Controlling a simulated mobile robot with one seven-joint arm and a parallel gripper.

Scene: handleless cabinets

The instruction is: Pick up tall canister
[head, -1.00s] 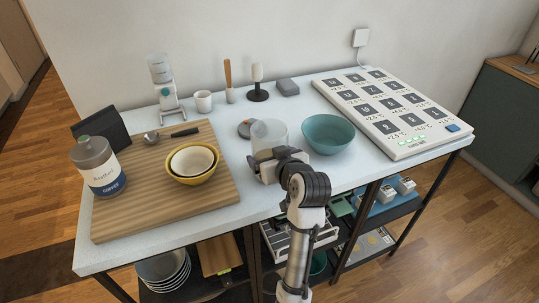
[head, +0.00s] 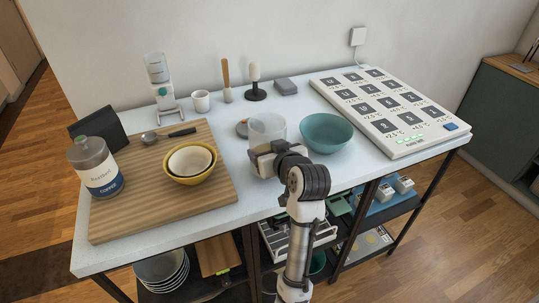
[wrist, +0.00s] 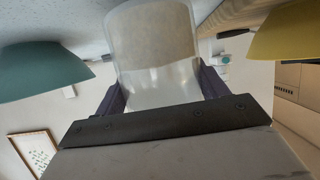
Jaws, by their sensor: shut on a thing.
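The tall canister (head: 267,129) is a translucent, whitish cylinder near the middle of the white worktop in the head view, left of the teal bowl. My gripper (head: 265,154) is at its front side, with the fingers closed around it. In the wrist view, the canister (wrist: 152,48) stands between the two dark fingers (wrist: 160,88), which touch its sides. Its lower part in the head view is hidden behind my gripper, so any gap beneath it is hard to see.
The teal bowl (head: 326,133) is close on the right. A wooden board (head: 130,211) on the left holds a yellow bowl (head: 191,178) and a coffee jar (head: 95,166). A white panel with dark squares (head: 385,108) is at right.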

